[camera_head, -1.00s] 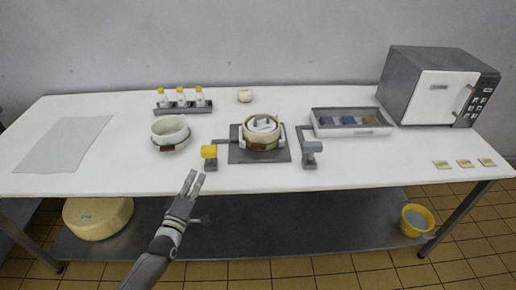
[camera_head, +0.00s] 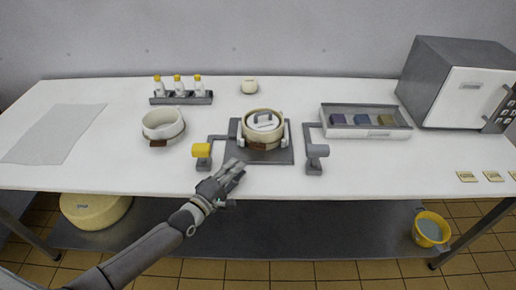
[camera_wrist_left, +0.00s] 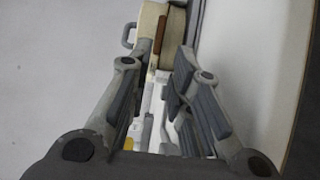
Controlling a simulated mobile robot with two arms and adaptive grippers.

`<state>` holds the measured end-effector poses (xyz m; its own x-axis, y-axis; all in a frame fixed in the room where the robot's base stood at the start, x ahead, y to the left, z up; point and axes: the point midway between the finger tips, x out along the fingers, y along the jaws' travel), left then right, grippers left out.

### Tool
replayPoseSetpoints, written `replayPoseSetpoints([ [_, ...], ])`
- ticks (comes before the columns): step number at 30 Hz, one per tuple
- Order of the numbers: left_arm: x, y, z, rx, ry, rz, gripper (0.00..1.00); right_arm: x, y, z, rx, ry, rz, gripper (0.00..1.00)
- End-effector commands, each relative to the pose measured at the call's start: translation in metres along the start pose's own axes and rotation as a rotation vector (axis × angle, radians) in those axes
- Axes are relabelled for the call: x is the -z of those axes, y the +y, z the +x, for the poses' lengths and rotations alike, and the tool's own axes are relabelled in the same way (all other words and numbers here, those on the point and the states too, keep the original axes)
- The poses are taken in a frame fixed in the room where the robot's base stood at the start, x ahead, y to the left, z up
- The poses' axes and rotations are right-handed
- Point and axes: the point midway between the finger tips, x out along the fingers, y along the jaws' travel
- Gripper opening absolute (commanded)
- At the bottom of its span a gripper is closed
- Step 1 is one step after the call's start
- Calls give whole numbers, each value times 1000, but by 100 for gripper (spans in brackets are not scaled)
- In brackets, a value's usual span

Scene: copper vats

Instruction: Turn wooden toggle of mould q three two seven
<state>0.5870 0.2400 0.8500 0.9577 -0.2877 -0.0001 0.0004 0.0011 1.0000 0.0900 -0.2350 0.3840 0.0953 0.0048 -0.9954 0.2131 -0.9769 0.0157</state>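A round cream mould (camera_head: 262,128) with a grey-handled lid sits on a dark plate (camera_head: 284,156) at mid-table. Its brown wooden toggle (camera_head: 257,146) is on the front side. A second cream mould (camera_head: 163,123) stands to the left, with its own brown toggle (camera_head: 158,143). I cannot read a number on either. My left gripper (camera_head: 236,168) is just in front of the dark plate, apart from the middle mould. The left wrist view shows its fingers (camera_wrist_left: 160,85) spread and empty, with a cream mould (camera_wrist_left: 176,35) and brown toggle (camera_wrist_left: 161,30) beyond them.
A yellow-topped post (camera_head: 202,152) and a grey-topped post (camera_head: 316,155) flank the plate. A tray of blocks (camera_head: 364,132), a bottle rack (camera_head: 181,100) and a grey box-shaped appliance (camera_head: 437,78) stand farther out.

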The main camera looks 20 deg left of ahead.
Motion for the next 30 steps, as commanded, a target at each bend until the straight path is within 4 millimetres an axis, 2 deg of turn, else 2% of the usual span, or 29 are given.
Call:
replayPoseSetpoints([
  [7,0,2,31,-2,0,2,20,-9,-3,-2,3,-14,1,37],
  [18,0,1,89,-2,0,3,20,-5,-2,-1,3,-8,1,37],
  [24,0,0,103,-1,0,2,20,-4,-2,-1,2,-5,1,37],
  [30,0,0,106,-1,0,2,20,-3,-2,-1,2,-4,1,37],
])
